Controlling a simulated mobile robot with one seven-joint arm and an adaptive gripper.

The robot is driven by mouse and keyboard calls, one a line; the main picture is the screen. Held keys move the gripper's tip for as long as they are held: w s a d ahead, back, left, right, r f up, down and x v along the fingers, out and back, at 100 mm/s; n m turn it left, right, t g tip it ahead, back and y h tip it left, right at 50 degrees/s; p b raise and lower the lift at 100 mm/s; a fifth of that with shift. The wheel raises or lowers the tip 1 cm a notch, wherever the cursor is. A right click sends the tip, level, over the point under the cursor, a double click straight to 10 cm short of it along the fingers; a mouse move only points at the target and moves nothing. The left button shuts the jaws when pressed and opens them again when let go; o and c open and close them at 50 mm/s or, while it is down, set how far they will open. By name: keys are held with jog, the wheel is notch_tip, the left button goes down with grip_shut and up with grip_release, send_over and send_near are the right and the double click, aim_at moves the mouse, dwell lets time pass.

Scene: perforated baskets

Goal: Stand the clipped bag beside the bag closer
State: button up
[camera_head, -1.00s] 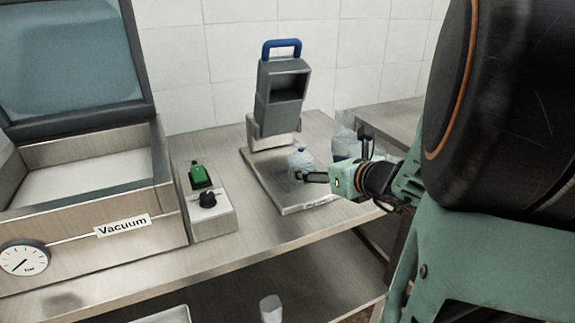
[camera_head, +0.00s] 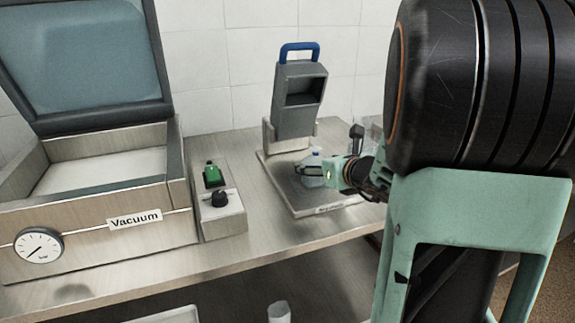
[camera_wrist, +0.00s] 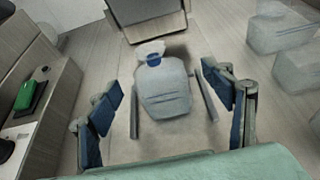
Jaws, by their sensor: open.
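The clipped bag (camera_wrist: 165,95) is a pale, clear bag with a blue clip (camera_wrist: 153,60) at its neck. It stands upright on the flat metal base plate (camera_head: 283,191) of the bag closer. The bag closer (camera_head: 298,108) is a grey tilted head with a blue handle, behind the bag. My gripper (camera_wrist: 163,97) is open, its blue-padded fingers on either side of the bag with visible gaps. In the head view my gripper (camera_head: 318,171) partly hides the bag (camera_head: 313,160).
A vacuum machine (camera_head: 100,235) with a raised lid stands at left. A control box (camera_head: 220,220) with a green switch is beside it. More clear bags (camera_wrist: 283,42) stand on the right. Bench (camera_head: 262,240) is bare at the front.

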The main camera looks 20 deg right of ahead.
jog(key=shift+x, duration=1.2)
jog(key=c, duration=1.5)
jog(key=shift+o, duration=0.2)
jog(key=shift+r, duration=0.1)
